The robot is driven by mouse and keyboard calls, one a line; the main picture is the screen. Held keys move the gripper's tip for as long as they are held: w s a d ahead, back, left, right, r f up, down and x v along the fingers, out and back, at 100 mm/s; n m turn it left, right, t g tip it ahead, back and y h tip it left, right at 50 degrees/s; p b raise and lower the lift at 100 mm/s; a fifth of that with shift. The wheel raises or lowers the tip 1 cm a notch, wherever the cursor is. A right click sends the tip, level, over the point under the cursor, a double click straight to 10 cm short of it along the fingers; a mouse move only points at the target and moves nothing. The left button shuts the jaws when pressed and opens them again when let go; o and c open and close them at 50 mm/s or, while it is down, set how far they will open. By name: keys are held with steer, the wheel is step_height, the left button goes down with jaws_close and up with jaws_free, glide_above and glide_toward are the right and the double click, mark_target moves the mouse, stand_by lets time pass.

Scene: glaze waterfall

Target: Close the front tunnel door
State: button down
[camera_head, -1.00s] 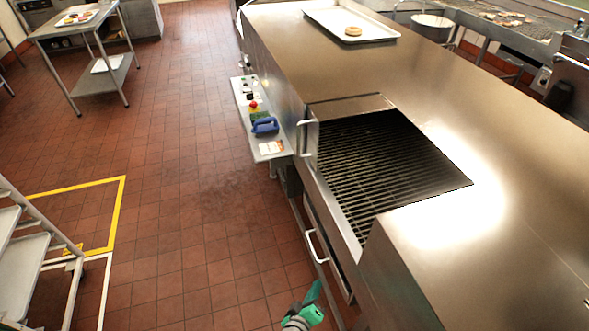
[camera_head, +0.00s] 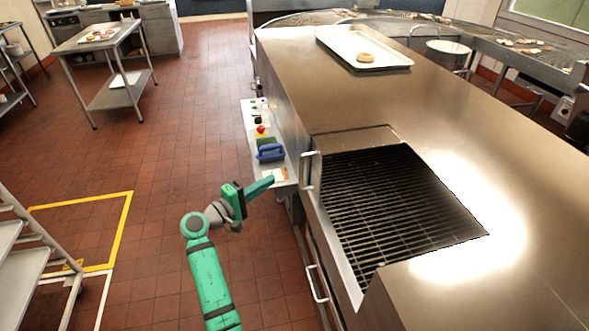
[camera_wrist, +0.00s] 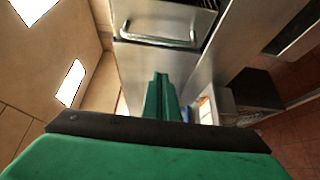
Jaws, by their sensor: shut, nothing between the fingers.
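The steel tunnel machine (camera_head: 440,110) runs along the right, with an open bay over a dark grille (camera_head: 395,200). A steel door panel (camera_head: 316,176) with a white vertical handle (camera_head: 305,170) stands at the bay's left edge; I see it nearly edge-on and cannot tell its angle. A second handle (camera_head: 317,284) is lower on the side. My green gripper (camera_head: 266,186) is shut and empty, left of the upper handle and apart from it. In the wrist view, its fingers (camera_wrist: 162,98) point toward a steel panel with a bar handle (camera_wrist: 158,42).
A control shelf (camera_head: 252,112) with a red button and a blue-handled item (camera_head: 270,152) juts out close to my gripper. A tray (camera_head: 340,42) with a round item (camera_head: 365,57) sits on top. A stepped stand (camera_head: 30,265) is at left. The tiled floor between is clear.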

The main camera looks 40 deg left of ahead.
steer(key=w+d+r, duration=0.1)
steer(key=w+d, duration=0.3)
steer(key=w, duration=0.3)
steer(key=shift+w+d+r, duration=0.15)
steer(key=shift+w+r, duration=0.15)
steer(key=shift+w, duration=0.05)
stand_by(0.6)
